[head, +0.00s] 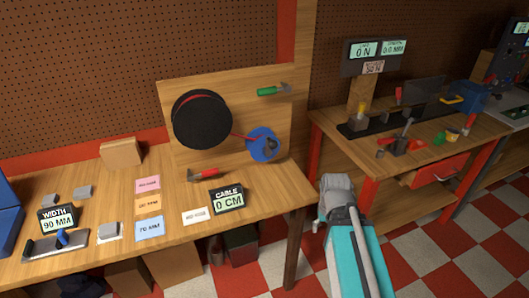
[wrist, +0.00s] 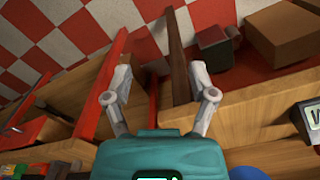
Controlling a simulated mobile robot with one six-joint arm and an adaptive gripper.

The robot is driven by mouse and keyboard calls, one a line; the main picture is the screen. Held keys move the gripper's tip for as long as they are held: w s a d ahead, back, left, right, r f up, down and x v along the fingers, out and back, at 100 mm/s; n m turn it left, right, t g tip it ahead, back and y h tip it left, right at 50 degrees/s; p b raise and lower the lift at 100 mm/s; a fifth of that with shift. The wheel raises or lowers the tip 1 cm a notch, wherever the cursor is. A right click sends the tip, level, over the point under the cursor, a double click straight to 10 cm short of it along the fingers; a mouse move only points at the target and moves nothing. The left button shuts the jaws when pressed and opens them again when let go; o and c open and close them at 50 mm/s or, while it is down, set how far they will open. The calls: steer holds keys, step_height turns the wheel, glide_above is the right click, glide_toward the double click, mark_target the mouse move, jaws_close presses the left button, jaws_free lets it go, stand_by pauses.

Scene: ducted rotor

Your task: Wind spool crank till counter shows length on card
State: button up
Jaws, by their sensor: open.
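A black cable spool (head: 203,119) is mounted on an upright wooden board. A blue crank disc (head: 262,145) with a dark knob sits at its lower right, joined by a red line. The cable counter (head: 227,200) on the bench reads 0 CM. A small white card (head: 195,216) lies left of the counter; its print is too small to read surely. My gripper (wrist: 160,85) is open and empty in the wrist view, its fingers spread above the bench edge and floor. In the head view my arm is right of the bench, apart from the crank; the fingertips cannot be made out.
Coloured cards and a width gauge (head: 58,218) reading 90 MM are at left. A second bench (head: 420,165) with a force rig stands right.

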steer(key=shift+c, duration=0.2)
stand_by(0.6)
steer(key=shift+c, duration=0.9)
